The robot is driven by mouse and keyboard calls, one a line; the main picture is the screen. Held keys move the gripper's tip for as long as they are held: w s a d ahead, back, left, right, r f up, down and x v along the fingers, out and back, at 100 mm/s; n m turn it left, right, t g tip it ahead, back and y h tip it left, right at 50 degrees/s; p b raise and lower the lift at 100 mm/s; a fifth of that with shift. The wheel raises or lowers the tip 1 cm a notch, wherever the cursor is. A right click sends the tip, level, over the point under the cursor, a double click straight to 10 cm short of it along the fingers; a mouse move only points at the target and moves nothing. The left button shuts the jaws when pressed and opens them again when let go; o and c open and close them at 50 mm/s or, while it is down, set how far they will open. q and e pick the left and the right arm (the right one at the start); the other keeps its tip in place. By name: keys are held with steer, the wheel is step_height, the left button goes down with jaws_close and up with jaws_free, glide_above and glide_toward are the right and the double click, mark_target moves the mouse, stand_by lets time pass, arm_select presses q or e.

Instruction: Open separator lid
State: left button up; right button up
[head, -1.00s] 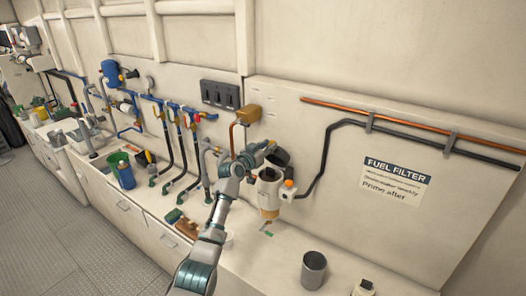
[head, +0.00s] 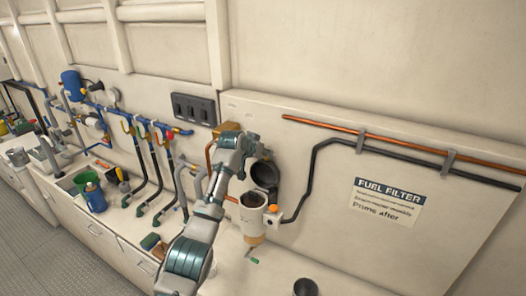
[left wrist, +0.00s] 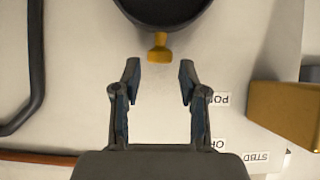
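The white fuel separator (head: 252,215) is mounted on the wall panel, with an amber lower part and an orange knob (head: 273,209) at its side. Its black lid (head: 265,176) stands swung up towards the wall, and the dark opening of the body shows. My left gripper (head: 264,151) is just above the lid. In the left wrist view the left gripper (left wrist: 159,80) is open and empty; the yellow tab (left wrist: 158,47) of the black lid (left wrist: 165,10) lies just beyond the fingertips, apart from them. My right gripper is not in view.
A brass-coloured box (head: 228,128) sits on the wall close left of my gripper. Copper (head: 330,124) and black pipes run along the panel to the right. A grey cup (head: 305,288) stands on the counter at the front. Hoses and valves crowd the left.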

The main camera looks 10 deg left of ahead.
arm_select(q)
steer(key=a+v, duration=0.1)
steer(key=v, duration=1)
steer(key=shift+s, duration=0.25)
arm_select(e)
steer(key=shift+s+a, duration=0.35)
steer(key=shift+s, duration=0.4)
arm_select(q)
steer(key=shift+d, duration=0.1)
